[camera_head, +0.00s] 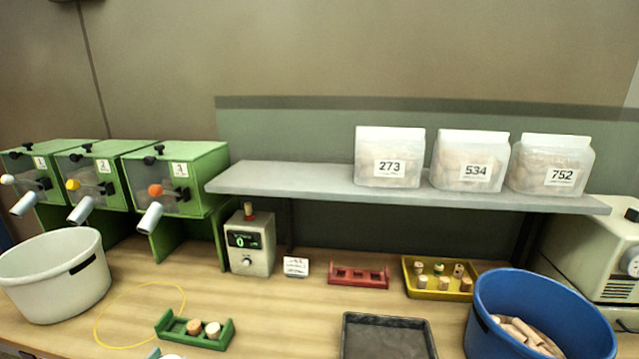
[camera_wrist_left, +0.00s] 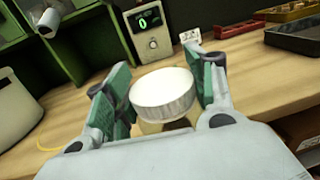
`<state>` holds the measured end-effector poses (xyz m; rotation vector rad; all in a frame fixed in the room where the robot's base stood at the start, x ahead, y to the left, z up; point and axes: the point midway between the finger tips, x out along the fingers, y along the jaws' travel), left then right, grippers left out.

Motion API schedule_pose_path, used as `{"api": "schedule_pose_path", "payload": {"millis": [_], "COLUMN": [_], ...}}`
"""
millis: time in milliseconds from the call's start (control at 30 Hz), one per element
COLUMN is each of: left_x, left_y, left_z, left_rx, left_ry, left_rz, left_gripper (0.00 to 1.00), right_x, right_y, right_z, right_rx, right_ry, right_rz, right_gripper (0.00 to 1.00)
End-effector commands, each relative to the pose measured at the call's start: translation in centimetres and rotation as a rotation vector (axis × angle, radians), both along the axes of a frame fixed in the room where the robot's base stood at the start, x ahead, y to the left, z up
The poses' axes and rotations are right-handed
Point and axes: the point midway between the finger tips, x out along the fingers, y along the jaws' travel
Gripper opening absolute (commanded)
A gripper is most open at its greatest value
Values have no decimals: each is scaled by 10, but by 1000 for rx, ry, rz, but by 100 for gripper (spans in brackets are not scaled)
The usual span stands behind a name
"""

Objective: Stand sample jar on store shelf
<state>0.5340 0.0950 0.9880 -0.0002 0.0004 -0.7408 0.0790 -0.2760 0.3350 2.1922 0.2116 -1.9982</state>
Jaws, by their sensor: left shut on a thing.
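The sample jar (camera_wrist_left: 162,92), with a round white ribbed lid, stands roughly upright between the two green-padded fingers of my left gripper (camera_wrist_left: 164,84) in the left wrist view. The gripper is shut on it; the jar's lower body is mostly hidden. In the head view only a sliver of the gripper and jar shows at the bottom edge. The grey store shelf (camera_head: 275,180) runs across the back above the bench. My right gripper is not in view.
Three labelled bags, 273 (camera_head: 389,158), 534 (camera_head: 470,161) and 752 (camera_head: 551,165), stand on the shelf's middle and right; its left part is clear. Below are a counter box (camera_head: 250,255), red rack (camera_head: 358,281), yellow tray (camera_head: 412,290), dark tray (camera_head: 385,355) and blue tub (camera_head: 480,325).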

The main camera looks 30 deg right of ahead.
Motion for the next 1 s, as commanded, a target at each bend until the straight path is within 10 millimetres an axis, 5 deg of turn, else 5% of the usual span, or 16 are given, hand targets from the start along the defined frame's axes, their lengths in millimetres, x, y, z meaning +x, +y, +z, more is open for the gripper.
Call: {"api": "schedule_pose_path", "payload": {"millis": [600, 1000], "left_x": [-8, -11], "left_y": [29, 44], "left_z": [-21, -32], "left_rx": [-5, -1], "left_ry": [-3, 0], "left_rz": [181, 267], "left_gripper": [9, 9], "right_x": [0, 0], "right_y": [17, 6], "right_z": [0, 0], "right_rx": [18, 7], "right_ry": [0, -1], "right_rz": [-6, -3], "right_gripper": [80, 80]}}
